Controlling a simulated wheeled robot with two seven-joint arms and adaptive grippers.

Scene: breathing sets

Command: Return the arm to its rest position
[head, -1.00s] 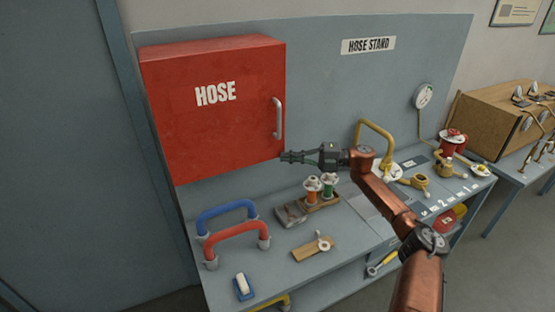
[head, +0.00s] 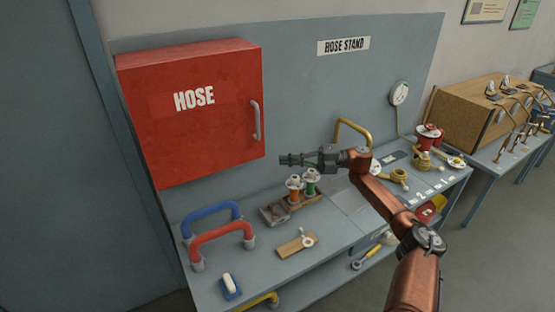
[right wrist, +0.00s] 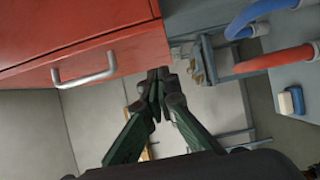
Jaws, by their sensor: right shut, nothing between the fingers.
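My right gripper (head: 292,160) is shut and empty. In the head view it points left, held above the bench near the red hose cabinet's lower right corner. In the right wrist view its closed fingertips (right wrist: 160,82) show just below and right of the cabinet's handle, with no clear contact. The red hose cabinet (head: 190,120) is shut, with a grey handle (head: 256,120) on its right side. My right arm (head: 390,205) reaches in from the lower right. My left gripper is not in view.
Open floor lies in front.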

